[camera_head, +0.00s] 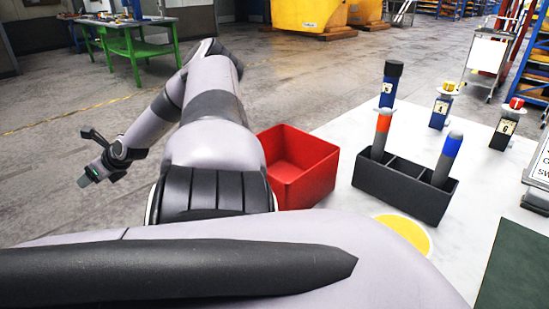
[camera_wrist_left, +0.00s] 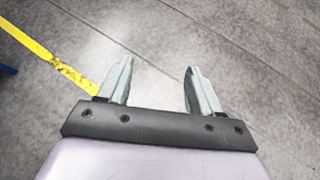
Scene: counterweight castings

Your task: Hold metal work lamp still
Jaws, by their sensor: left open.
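No lamp can be clearly identified in these views. In the head view, two grey cylinders, one with an orange band (camera_head: 383,124) and one with a blue band (camera_head: 450,148), stand leaning slightly in a black divided holder (camera_head: 398,190). A dark blue cylinder with a black top (camera_head: 390,84) stands behind them. My left gripper (camera_head: 83,156) is far left of these, over the floor beyond the table. In the wrist view its two fingers (camera_wrist_left: 159,68) are apart with only bare floor between them. My right gripper is not seen.
A red bin (camera_head: 300,170) stands left of the holder. A yellow disc (camera_head: 406,231) lies on the white table (camera_head: 345,127). Small numbered posts (camera_head: 441,104) stand at the right. A dark green mat (camera_head: 515,265) lies front right. A green workbench (camera_head: 131,45) stands far back left.

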